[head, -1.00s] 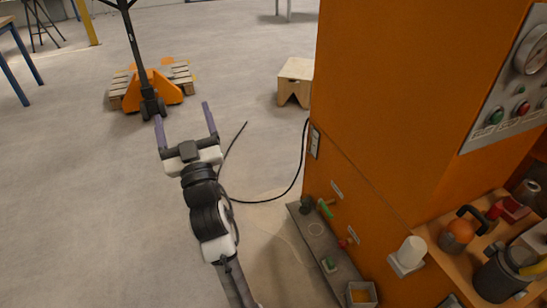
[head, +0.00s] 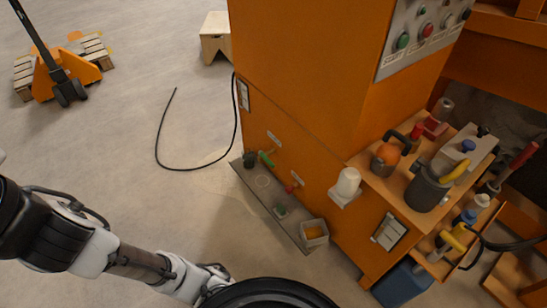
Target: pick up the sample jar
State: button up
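I cannot tell for certain which item is the sample jar. A white cup-like container (head: 348,182) stands on a small bracket on the machine's side, higher and to the right. My gripper is out of the picture; only my arm shows, coming in at the lower left. Nothing visible touches either container.
The orange machine (head: 300,110) fills the middle. A square bin (head: 314,234) stands at the ledge's near end. A black cable (head: 190,168) lies on open floor.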

aim_at(247, 154)
jog(key=i+j+z, duration=0.2)
jog(key=j+z, duration=0.2)
jog(key=i+j+z, duration=0.1)
jog(key=j+z, duration=0.2)
jog(key=z, duration=0.15)
jog(key=i+j+z, duration=0.15)
jog(key=j, duration=0.35)
jog(key=j+z, duration=0.2)
jog(key=j, duration=0.3)
jog(key=i+j, duration=0.1)
jog(key=j, duration=0.95)
jog(key=i+j, duration=0.2)
jog(key=j, duration=0.2)
jog(key=i+j, duration=0.25)
jog(key=j, duration=0.15)
jog(key=i, duration=0.15)
jog(key=j+z, duration=0.05)
